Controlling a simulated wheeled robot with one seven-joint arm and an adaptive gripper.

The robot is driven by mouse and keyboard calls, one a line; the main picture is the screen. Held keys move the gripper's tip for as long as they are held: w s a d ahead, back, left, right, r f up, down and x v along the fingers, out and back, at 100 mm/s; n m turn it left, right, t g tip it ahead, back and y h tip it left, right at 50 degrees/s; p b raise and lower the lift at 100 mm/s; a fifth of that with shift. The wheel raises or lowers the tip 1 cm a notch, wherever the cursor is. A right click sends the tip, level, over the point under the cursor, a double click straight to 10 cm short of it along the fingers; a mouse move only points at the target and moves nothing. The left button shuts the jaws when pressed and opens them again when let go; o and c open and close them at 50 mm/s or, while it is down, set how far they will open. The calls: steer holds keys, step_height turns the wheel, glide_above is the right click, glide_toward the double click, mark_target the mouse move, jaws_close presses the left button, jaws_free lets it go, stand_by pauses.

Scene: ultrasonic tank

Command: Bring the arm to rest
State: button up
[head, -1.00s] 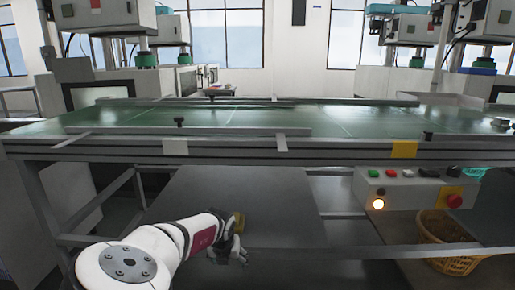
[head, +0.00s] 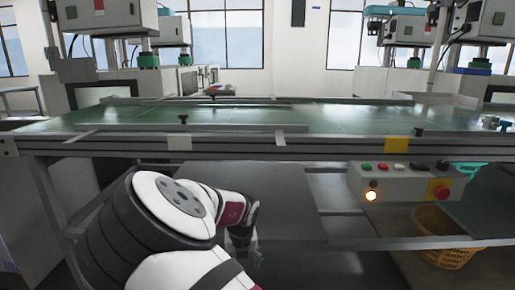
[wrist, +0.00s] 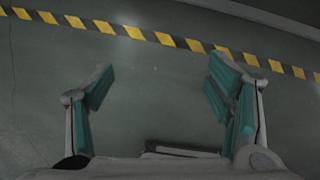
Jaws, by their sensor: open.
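My gripper (wrist: 157,98) is open and empty in the wrist view, with its teal finger pads wide apart above a dark floor. In the head view my gripper (head: 243,255) hangs low in front of the workbench, below the level of its top, pointing down. My white and black arm fills the lower middle of the head view and is bent at the elbow.
The green-topped workbench (head: 250,143) spans the view ahead. A control box (head: 405,183) with buttons hangs under its front edge at right, above a yellow basket (head: 440,240). Yellow-black floor tape (wrist: 165,38) crosses the wrist view.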

steer(key=s+d+r+n+g+y, duration=0.2)
steer(key=s+d+r+n, duration=0.4)
steer(key=s+r+n, duration=0.4)
steer(key=s+d+r+n+g+y, duration=0.25)
steer(key=s+d+r+n, duration=0.45)
steer(key=s+r, duration=0.55)
steer(key=s+d+r+n+t+h, duration=0.1)
steer(key=s+d+n+h, duration=0.1)
steer(key=s+d+n, duration=0.35)
steer(key=s+d+r+n+h, duration=0.2)
steer(key=s+n, duration=0.4)
steer(key=s, duration=0.3)
steer(key=s+d+r+n+t+h, duration=0.1)
steer(key=s+d+n, duration=0.3)
steer(key=s+n, duration=0.3)
step_height(320, 180, up, 26)
steer(key=m+t+p, duration=0.1)
steer(key=t+p, duration=0.3)
steer(key=p, duration=2.1)
steer(key=shift+s+r, duration=0.2)
steer(key=shift+d, duration=0.15)
